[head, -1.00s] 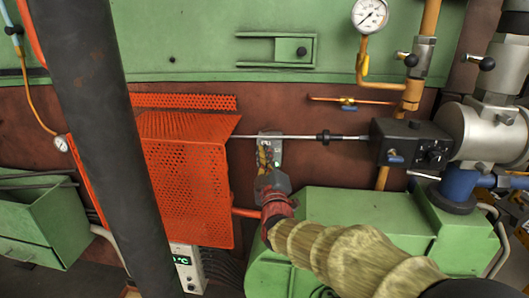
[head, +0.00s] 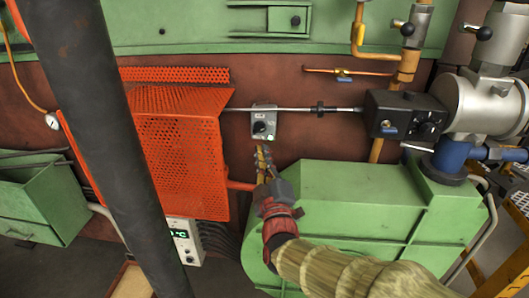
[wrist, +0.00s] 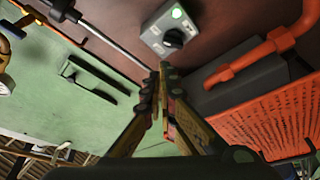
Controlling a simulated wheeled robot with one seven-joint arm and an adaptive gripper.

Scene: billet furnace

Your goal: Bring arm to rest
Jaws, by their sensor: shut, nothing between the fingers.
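My gripper (head: 263,160) is in the middle of the head view, at the end of my sleeved arm. Its fingers are together with nothing between them. It is just below a small grey switch box (head: 264,122) with a black knob and a green light, and looks apart from it. In the wrist view the closed fingers (wrist: 162,72) point up toward the same box (wrist: 169,27), whose green light is lit.
An orange perforated guard (head: 185,150) is left of my gripper. A green housing (head: 350,205) is close below right. A black control box (head: 405,114) and a thin rod (head: 295,109) lie above right. A dark post (head: 110,130) crosses the left.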

